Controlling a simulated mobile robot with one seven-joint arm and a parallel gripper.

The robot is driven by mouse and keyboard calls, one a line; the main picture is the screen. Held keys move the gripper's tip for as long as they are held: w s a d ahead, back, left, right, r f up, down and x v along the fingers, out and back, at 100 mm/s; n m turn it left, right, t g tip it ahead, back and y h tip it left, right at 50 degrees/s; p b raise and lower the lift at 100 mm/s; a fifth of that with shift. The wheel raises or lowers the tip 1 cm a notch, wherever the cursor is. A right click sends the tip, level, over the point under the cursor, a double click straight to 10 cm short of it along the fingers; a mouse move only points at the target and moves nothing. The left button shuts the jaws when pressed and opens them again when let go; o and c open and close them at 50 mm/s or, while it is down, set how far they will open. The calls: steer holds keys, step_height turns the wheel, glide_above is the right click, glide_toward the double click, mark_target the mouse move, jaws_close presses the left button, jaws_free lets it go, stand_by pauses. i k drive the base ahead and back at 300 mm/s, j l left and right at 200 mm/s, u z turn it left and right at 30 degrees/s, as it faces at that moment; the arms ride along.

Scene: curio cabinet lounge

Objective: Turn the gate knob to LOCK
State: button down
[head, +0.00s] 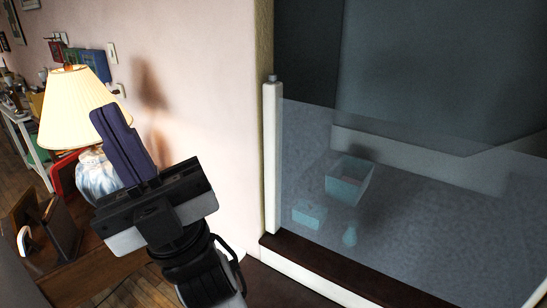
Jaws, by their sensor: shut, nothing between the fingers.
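The gate has a white upright post (272,150) against the wall corner and a see-through grey panel (430,200) to the right of it. A small grey knob (272,78) sits on top of the post. Its markings and which way it is turned are too small to read. My gripper (107,112) is shut and empty, with its dark fingers pointing up and left. In the picture it is well left of the knob, in front of the lamp and wall, and apart from the post.
A lamp with a cream shade (72,105) and patterned base stands on a wooden table (75,275) behind my gripper. Behind the panel are a teal-looking open box (349,187), a smaller box (308,213) and a small bottle-like item (350,235). A dark sill with white edging runs below.

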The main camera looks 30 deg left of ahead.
mark_target(272, 77)
steer(key=i+j, duration=0.15)
steer(key=j, duration=0.25)
steer(key=i+j, duration=0.15)
steer(key=j, duration=0.25)
steer(key=i+j, duration=0.15)
steer(key=j, duration=0.25)
steer(key=i+j, duration=0.2)
steer(key=j, duration=0.15)
steer(key=k+j+u, duration=0.05)
